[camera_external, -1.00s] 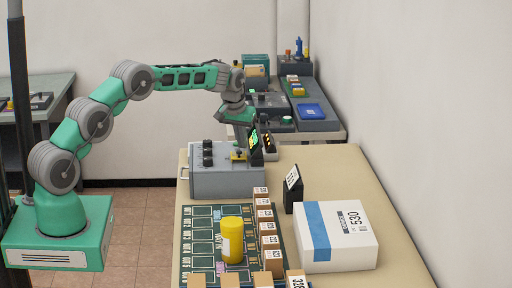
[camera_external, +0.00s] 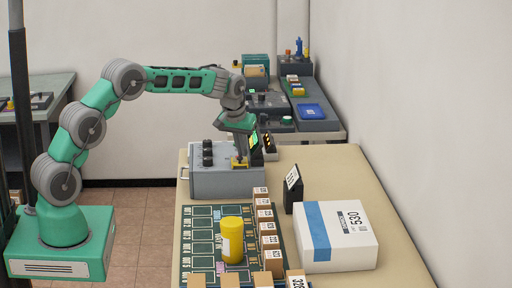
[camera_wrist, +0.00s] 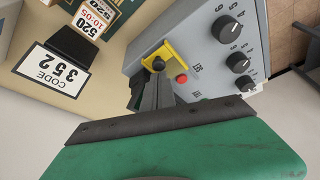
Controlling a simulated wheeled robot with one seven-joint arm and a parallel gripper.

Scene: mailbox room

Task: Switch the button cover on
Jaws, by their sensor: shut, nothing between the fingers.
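The button cover is a yellow piece (camera_wrist: 160,58) on the top of a grey control box, and in the external view it shows as a small yellow spot (camera_external: 240,163). A red button (camera_wrist: 181,78) is uncovered beside it in the wrist view. My gripper (camera_external: 240,157) is shut and empty, pointing down over the cover. In the wrist view its dark fingertips (camera_wrist: 158,70) are at the yellow piece; I cannot tell whether they touch it. The grey control box (camera_external: 222,183) carries several black knobs (camera_wrist: 226,29).
A small dark screen (camera_external: 256,147) stands close behind my gripper.

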